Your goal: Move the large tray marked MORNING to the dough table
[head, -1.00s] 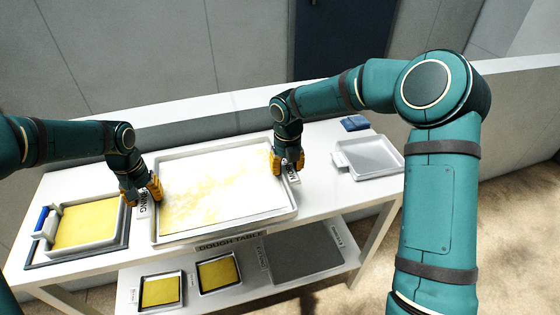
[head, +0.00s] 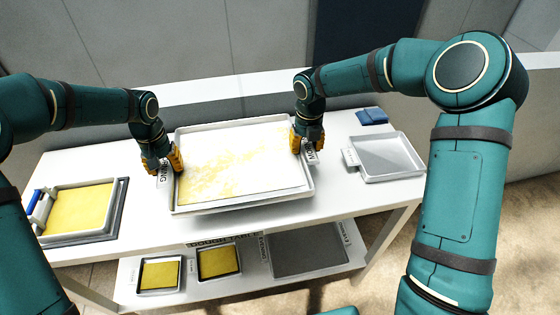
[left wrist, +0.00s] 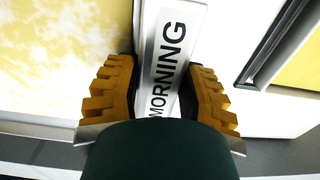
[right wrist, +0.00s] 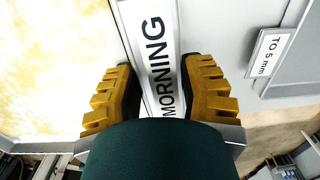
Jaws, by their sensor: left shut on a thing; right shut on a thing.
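The large tray (head: 245,204) is light grey and holds a pale yellow, floury sheet. It is over the middle of the white dough table (head: 145,228); I cannot tell whether it touches the top. My left gripper (head: 171,163) is shut on the tray's left handle, whose label reads MORNING in the left wrist view (left wrist: 168,50). My right gripper (head: 304,143) is shut on the right handle, whose MORNING label shows in the right wrist view (right wrist: 155,50). The fingers hide parts of both handles.
A yellow-filled tray (head: 78,210) with a blue-handled tool lies at the table's left. An empty grey tray (head: 388,157) and a blue folded cloth (head: 371,116) are at the right. Small yellow trays (head: 160,274) and a dark grey sheet (head: 308,250) lie on the lower shelf. A low wall runs behind.

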